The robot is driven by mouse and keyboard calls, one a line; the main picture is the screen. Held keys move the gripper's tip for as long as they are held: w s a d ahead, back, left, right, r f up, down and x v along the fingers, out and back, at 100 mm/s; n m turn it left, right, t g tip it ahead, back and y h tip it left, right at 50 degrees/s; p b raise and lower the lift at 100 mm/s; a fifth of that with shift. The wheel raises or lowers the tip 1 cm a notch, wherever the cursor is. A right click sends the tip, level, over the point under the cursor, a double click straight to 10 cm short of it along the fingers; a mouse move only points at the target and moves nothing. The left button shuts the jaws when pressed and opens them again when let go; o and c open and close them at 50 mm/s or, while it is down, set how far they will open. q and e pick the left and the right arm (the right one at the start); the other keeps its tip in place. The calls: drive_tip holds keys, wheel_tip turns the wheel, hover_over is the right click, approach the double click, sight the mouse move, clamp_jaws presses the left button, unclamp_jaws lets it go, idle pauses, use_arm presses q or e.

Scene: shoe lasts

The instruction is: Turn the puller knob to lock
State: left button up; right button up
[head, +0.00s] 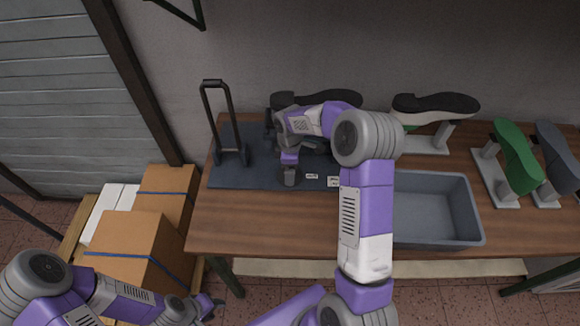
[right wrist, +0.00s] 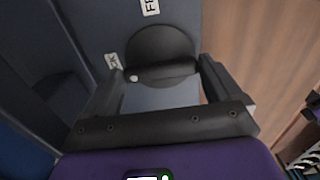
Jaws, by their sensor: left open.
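The puller knob (right wrist: 163,58) is a round black disc with a raised bar, seen in the right wrist view. A white dot marks the bar's left end, beside a partly hidden label (right wrist: 112,61) ending in "CK". Another label (right wrist: 150,7) starting with "F" lies farther up. My right gripper (right wrist: 165,70) has one finger at each end of the bar, and the fingertips appear to press on it. In the head view my right gripper (head: 290,178) is over the dark puller base (head: 235,177); the knob is hidden there. My left gripper (head: 212,305) is open and empty, low at the left, away from the table.
A black U-shaped handle (head: 204,100) stands at the base's left end. A dark shoe last (head: 335,98) lies behind my right arm. A grey bin (head: 475,215), a black-soled last (head: 435,104) and a green last (head: 515,155) are to the right. Cardboard boxes (head: 135,245) stand left of the table.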

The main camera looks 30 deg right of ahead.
drive_tip(key=shift+o, duration=0.5)
drive_tip(key=shift+a+r+p, duration=0.1)
drive_tip(key=shift+r+p, duration=0.55)
drive_tip(key=shift+r, duration=3.15)
